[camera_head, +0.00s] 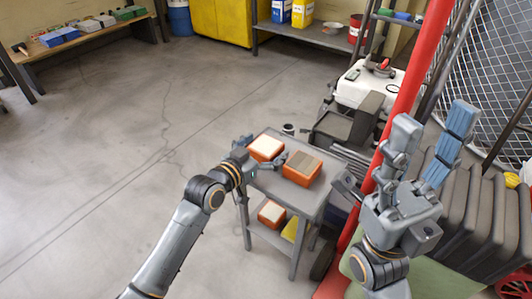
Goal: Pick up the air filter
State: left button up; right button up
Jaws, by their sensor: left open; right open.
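A grey cart (316,207) stands in the middle right. On its top are an orange block with a pale top (266,148) at the left and a larger orange block with a grey ribbed top (302,169) at the right. A third orange block with a pale top (271,213) is on the lower shelf. I cannot tell for sure which is the air filter. My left gripper (262,153) is open at the cart's left edge, its fingers around or just above the left block; contact is unclear. My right gripper (430,125) is open and empty, raised right of the cart.
A red post (410,68) rises between the cart and dark ribbed panels (463,210) at the right. A white tank machine (368,88) stands behind the cart. A yellow item (293,229) is on the lower shelf. The floor at left is clear.

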pick_arm(q)
jog(key=c, duration=1.2)
jog(key=shift+c, duration=0.2)
jog(key=shift+r, duration=0.1)
